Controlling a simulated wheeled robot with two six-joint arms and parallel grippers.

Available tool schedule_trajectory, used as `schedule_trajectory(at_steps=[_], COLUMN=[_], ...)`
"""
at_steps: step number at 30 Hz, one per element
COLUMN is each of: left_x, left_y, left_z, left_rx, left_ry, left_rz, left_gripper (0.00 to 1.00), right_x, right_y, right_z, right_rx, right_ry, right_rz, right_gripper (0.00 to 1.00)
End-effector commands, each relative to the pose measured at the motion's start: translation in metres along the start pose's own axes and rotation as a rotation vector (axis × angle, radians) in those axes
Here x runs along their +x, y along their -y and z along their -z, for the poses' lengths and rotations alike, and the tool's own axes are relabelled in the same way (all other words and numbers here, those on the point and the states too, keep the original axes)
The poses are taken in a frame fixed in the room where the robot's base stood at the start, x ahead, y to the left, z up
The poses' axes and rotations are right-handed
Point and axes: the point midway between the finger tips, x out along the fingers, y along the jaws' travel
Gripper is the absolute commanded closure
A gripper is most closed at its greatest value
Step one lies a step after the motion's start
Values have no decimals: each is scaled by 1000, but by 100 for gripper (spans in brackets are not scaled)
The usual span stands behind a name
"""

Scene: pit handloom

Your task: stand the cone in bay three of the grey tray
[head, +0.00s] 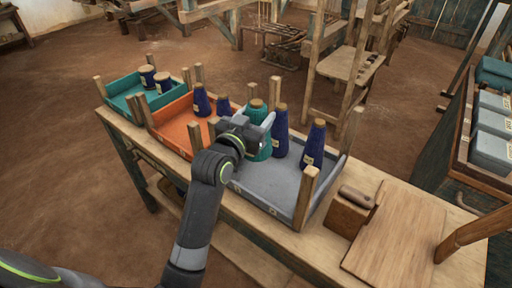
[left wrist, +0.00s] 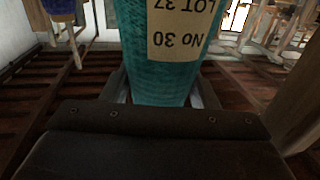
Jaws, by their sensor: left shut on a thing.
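A teal cone (head: 259,146) of yarn with a tan top stands upright in the jaws of my left gripper (head: 257,128), which is shut on it. In the left wrist view the teal cone (left wrist: 165,75) fills the middle, its tan label reading "No 30 LOT 37" upside down. The grey tray (head: 275,187) is on the bench below and around it, with the cone over its left part. I cannot tell whether the cone's base touches the tray floor. Blue cones (head: 314,146) and (head: 280,132) stand to its right. My right gripper is not in view.
An orange tray (head: 176,127) with blue cones (head: 202,101) and a teal tray (head: 122,89) with short blue spools (head: 163,83) stand to the left. Wooden corner posts (head: 306,197) rise around the trays. A wooden board (head: 398,235) lies at the bench's right.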

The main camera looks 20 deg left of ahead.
Motion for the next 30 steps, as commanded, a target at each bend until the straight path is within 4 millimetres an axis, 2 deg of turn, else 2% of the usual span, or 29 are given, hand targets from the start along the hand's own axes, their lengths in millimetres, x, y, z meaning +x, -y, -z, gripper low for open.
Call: schedule_trajectory(at_steps=[1,3,11,16,19,30], left_x=[-1,0,0,0,0,0], left_y=[0,0,0,0,0,0], left_z=[-15,-29,-55,-80,-86,-90], left_rx=[-3,-3,-1,0,-1,0], left_ry=[4,3,0,1,-2,-3], left_rz=[1,0,0,1,1,1], left_gripper=[89,89,89,89,89,89], right_x=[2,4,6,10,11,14], right_y=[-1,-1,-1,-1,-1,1], right_z=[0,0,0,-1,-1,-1], right_rx=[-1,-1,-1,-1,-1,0], right_ry=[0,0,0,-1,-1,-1], right_rz=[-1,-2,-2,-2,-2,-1], right_gripper=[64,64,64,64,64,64])
